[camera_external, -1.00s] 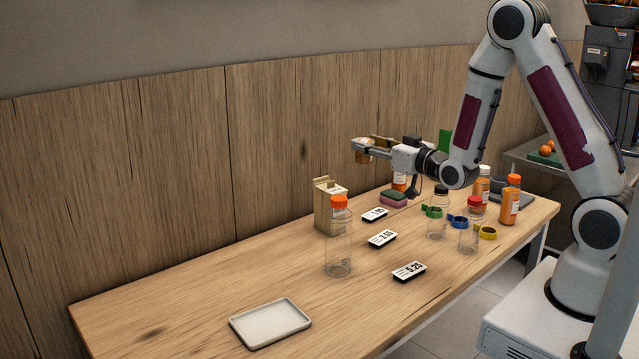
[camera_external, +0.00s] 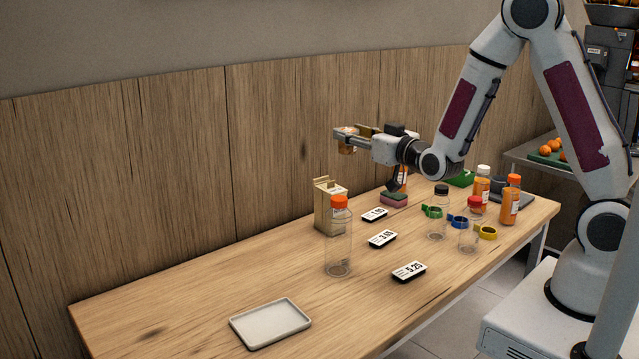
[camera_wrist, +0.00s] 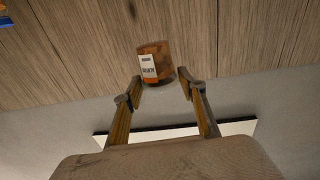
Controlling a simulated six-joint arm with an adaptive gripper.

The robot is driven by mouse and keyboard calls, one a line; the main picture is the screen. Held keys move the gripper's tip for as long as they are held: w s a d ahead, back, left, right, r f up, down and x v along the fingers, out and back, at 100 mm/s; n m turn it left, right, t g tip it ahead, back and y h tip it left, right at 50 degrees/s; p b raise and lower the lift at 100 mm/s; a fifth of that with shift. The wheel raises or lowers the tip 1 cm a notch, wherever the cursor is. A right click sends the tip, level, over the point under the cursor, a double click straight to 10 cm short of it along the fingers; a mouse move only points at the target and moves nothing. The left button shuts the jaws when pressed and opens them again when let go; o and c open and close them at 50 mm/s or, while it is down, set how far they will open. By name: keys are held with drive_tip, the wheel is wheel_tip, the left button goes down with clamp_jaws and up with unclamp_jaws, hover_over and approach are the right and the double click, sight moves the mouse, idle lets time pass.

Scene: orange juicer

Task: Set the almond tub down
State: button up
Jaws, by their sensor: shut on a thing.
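The almond tub (camera_external: 347,148) is a small clear tub with brown contents. In the wrist view the tub (camera_wrist: 155,62) shows a white label with dark print, too small to read surely. My gripper (camera_external: 345,138) is shut on it and holds it in the air, well above the back of the table, in front of the wood wall. In the wrist view the fingertips (camera_wrist: 160,78) sit at either side of the tub's lower end.
Below stand a tan carton (camera_external: 327,208) and a clear bottle with an orange cap (camera_external: 339,240). Several price tags, bottles and coloured rings fill the table's right half. An empty white tray (camera_external: 270,323) lies front left. The table's left part (camera_external: 180,290) is bare.

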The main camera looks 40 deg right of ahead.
drive_tip(key=s+a+f+m+h, duration=0.1)
drive_tip(key=s+a+m+h, duration=0.25)
drive_tip(key=s+a, duration=1.5)
wheel_tip(320, 180, down, 18)
drive_tip(key=shift+d+n+g+h, duration=0.35)
drive_tip(key=shift+d+g, duration=0.05)
idle(0.6)
drive_tip(key=shift+s+f, duration=0.1)
drive_tip(key=shift+f, duration=0.05)
drive_tip(key=shift+f, duration=2.85)
drive_tip(key=shift+f, duration=1.85)
drive_tip(key=shift+f, duration=0.2)
